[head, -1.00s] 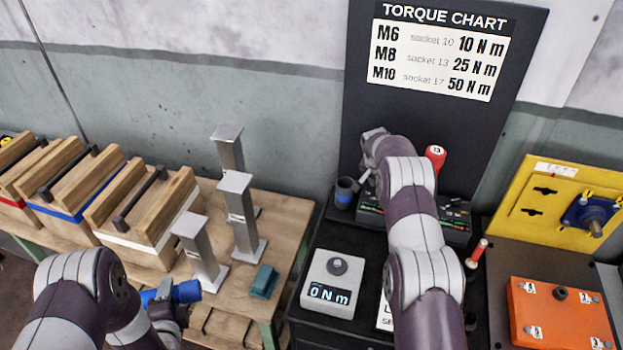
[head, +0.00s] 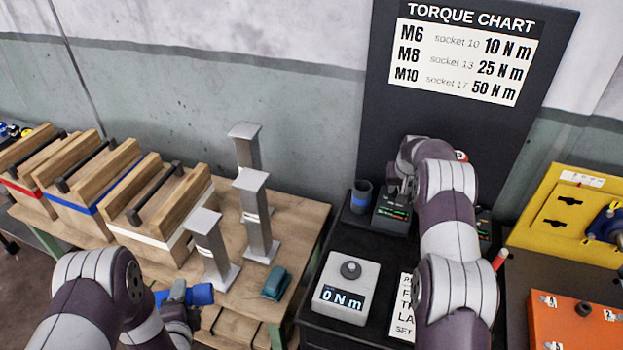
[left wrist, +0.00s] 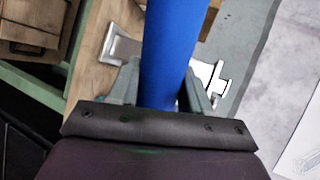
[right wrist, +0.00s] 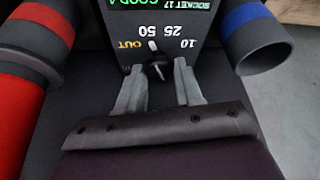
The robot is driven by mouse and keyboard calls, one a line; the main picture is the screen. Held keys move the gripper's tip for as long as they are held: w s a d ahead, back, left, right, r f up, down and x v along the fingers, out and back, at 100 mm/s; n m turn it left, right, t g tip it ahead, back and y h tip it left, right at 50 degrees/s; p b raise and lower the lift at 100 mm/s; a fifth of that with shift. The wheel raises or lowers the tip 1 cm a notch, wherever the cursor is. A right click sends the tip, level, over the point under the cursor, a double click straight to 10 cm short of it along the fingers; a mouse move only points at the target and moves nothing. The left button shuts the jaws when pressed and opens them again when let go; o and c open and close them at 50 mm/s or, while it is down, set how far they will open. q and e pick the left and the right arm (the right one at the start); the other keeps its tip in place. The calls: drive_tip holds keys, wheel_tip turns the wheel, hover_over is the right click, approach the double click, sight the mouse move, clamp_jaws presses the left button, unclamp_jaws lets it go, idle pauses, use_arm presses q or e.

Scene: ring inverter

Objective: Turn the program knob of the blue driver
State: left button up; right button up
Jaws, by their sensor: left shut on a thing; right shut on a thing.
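The blue driver (left wrist: 168,50) fills the middle of the left wrist view as a smooth blue cylinder. My left gripper (left wrist: 165,95) is shut on it; in the head view the driver (head: 200,294) shows at the lower left, held low beside the bench. The dark controller box (head: 391,212) stands on the black cabinet below the torque chart. In the right wrist view, its panel reads 10, 25, 50 and OUT around the small program knob (right wrist: 158,68). My right gripper (right wrist: 158,72) is shut on this knob. A white mark there lies near 50; the exact setting is unclear.
A blue-ringed cup (right wrist: 258,40) stands close beside the box, with red parts (right wrist: 35,40) on the other side. A torque tester (head: 346,290) reading 0 N m sits in front. Grey posts (head: 258,215) and wooden boxes (head: 160,215) stand on the bench.

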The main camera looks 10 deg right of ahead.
use_arm(q)
drive_tip(key=shift+r, duration=0.1)
use_arm(e)
drive_tip(key=shift+r, duration=0.15)
use_arm(q)
drive_tip(key=shift+w, duration=0.1)
use_arm(e)
drive_tip(key=o, duration=1)
drive_tip(key=shift+o, duration=0.2)
use_arm(q)
wheel_tip(320, 180, down, 2)
drive_tip(key=shift+f+b, duration=0.1)
drive_tip(key=shift+b, duration=1)
use_arm(e)
drive_tip(key=v, duration=1.2)
drive_tip(key=shift+a, duration=0.1)
